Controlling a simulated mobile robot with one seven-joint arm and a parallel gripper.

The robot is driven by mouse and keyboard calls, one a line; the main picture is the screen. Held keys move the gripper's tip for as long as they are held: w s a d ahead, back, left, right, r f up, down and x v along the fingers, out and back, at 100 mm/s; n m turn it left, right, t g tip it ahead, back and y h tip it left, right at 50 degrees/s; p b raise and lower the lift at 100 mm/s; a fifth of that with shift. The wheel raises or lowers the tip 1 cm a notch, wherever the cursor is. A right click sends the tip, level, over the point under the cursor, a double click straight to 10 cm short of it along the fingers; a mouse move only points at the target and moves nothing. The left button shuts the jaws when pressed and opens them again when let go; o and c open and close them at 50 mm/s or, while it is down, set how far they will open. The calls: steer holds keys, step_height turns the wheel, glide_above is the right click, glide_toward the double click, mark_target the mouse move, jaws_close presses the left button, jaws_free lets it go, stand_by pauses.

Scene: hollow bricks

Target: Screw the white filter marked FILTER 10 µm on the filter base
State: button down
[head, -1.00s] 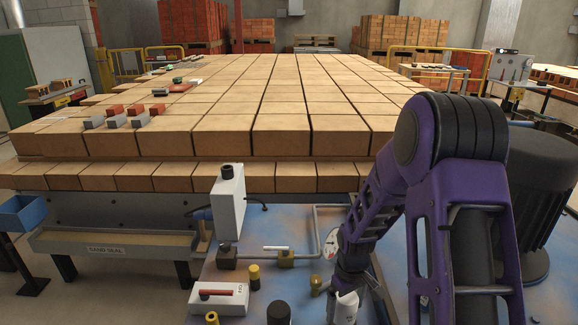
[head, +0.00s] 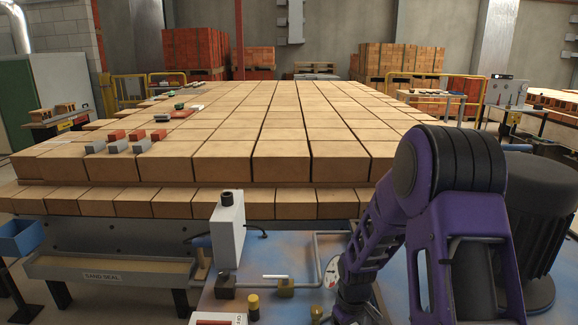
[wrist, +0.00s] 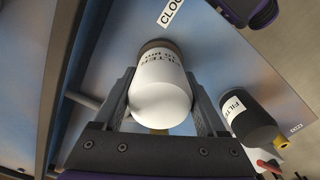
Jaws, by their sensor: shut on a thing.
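The white filter (wrist: 160,98) is a cylinder with dark lettering, partly readable as FILTER. It stands between the two fingers of my gripper (wrist: 161,76) in the wrist view, and the gripper is shut on it. A dark brown ring shows at the filter's far end, against the blue surface. I cannot tell whether this ring is the filter base or how the filter is seated. In the head view my arm comes down at the right, and the gripper and filter are below the picture's edge.
A black cylinder (wrist: 250,119) with a white FILTE label stands right of my gripper. A sign reading CLO (wrist: 171,12) lies beyond. Behind is a large brick-topped platform (head: 270,135).

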steer(key=shift+m, duration=0.8)
steer(key=shift+m, duration=1.4)
steer(key=shift+m, duration=1.5)
steer(key=shift+m, duration=0.6)
jaws_free()
